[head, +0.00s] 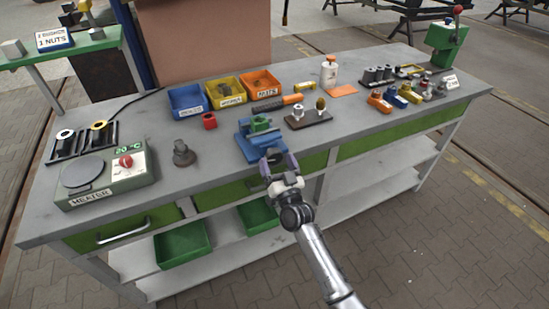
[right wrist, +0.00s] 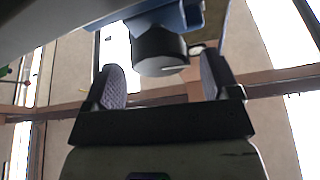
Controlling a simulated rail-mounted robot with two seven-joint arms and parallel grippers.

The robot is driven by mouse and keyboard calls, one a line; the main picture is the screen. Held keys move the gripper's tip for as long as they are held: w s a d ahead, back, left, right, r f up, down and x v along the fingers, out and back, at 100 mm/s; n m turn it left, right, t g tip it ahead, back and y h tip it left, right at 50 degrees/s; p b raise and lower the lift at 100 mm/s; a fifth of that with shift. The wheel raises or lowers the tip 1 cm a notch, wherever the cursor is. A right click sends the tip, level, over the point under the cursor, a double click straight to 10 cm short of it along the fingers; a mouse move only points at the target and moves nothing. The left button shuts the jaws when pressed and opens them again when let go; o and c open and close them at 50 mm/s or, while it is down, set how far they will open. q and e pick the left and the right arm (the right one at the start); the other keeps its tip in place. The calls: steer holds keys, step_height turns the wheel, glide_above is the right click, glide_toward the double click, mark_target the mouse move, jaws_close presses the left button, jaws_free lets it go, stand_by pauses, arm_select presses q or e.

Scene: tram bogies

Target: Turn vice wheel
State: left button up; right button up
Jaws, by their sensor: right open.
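The blue vice (head: 256,146) stands at the front edge of the workbench, with a green part (head: 260,124) at its top. My right gripper (head: 280,163) is just in front of the vice, and its fingers are open. In the right wrist view, a dark round wheel or knob (right wrist: 161,50) sticks out from the blue vice body (right wrist: 185,14). It lies between the two finger pads of the right gripper (right wrist: 163,82), with gaps on both sides. In the head view the gripper hides the wheel. My left gripper is not in view.
Blue, yellow and orange bins (head: 262,83) stand behind the vice. A dark block with two fittings (head: 308,119) is close on its right. A dark stepped part (head: 184,153) and the heater (head: 105,178) are on its left. Green trays (head: 182,243) lie on the shelf below.

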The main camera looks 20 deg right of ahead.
steer(key=shift+x, duration=1.25)
steer(key=c, duration=0.9)
